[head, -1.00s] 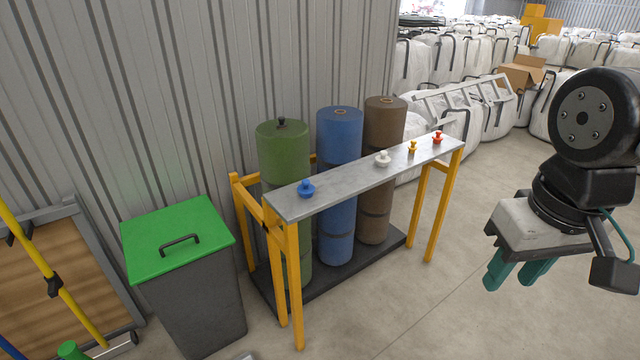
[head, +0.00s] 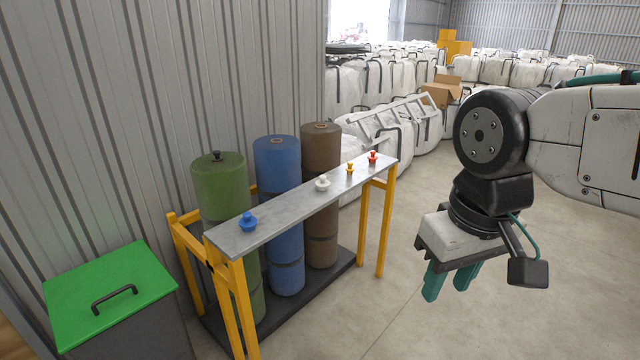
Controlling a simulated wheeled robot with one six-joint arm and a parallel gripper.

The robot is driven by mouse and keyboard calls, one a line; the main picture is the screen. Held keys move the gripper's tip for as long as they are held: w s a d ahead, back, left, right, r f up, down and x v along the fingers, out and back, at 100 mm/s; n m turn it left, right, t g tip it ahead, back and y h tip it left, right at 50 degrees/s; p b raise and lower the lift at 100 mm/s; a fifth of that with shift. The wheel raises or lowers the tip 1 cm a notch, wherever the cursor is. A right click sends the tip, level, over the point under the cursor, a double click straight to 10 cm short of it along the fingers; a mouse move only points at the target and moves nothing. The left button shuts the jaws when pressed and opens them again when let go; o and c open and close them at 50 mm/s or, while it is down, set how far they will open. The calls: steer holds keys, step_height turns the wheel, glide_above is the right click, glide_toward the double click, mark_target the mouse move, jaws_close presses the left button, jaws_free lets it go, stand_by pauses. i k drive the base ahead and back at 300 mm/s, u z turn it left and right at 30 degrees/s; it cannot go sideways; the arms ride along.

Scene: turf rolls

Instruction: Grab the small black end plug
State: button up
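The small black end plug (head: 216,155) sits upright in the top of the green turf roll (head: 220,182), the leftmost of three standing rolls. My gripper (head: 447,282) hangs at the right of the view with its teal fingers pointing down. It is well to the right of the plug and apart from it. A gap shows between the two fingers, and nothing is between them.
A yellow-legged frame with a grey shelf (head: 290,212) stands in front of the rolls. On it are a blue plug (head: 248,222), white plug (head: 322,184), yellow plug (head: 350,168) and red plug (head: 373,158). A green-lidded bin (head: 110,285) stands left. Floor at centre right is clear.

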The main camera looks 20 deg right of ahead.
mark_target(216, 153)
steer(key=z, duration=0.4)
steer(key=i, duration=2.05)
steer(key=u, duration=0.85)
